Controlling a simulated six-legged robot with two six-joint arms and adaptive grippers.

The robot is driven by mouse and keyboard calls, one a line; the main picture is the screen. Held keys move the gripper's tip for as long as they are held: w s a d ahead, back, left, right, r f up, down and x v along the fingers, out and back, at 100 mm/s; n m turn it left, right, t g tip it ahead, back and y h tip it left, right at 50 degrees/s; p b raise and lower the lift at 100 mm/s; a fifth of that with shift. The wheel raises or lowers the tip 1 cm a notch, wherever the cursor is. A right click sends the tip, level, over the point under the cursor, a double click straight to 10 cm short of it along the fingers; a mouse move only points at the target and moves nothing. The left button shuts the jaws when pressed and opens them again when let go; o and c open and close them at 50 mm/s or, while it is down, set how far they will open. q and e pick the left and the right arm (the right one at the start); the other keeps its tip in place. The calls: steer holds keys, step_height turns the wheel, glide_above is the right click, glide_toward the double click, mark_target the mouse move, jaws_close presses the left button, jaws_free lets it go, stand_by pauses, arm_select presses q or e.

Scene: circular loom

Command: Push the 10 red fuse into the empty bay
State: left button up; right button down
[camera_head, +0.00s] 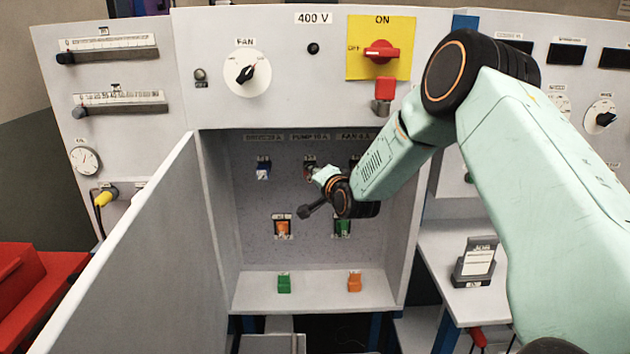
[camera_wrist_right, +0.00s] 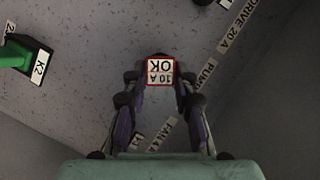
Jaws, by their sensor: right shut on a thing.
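The red fuse (camera_wrist_right: 160,71), with a white "10 A OK" face edged in red, sits between the fingertips of my right gripper in the right wrist view. My right gripper (camera_wrist_right: 160,80) is shut on it. In the head view, my right gripper (camera_head: 317,174) reaches into the open cabinet at the top middle bay (camera_head: 309,160), under the "PUMP 10 A" label. The fuse is mostly hidden there by the gripper, and how deep it sits in the bay cannot be told. My left gripper is not in view.
A blue fuse (camera_head: 263,169) sits in the bay to the left. Orange (camera_head: 283,228) and green (camera_head: 343,226) relays sit below. Green (camera_head: 284,284) and orange (camera_head: 354,282) pieces stand on the cabinet floor (camera_head: 318,296). The open door (camera_head: 130,250) stands at left.

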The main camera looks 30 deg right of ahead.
steer(key=shift+w+d+b, duration=0.4)
steer(key=shift+w+b, duration=0.15)
steer(key=shift+w, duration=0.1)
steer(key=c, duration=1)
jaws_free()
steer(key=v, duration=1.2)
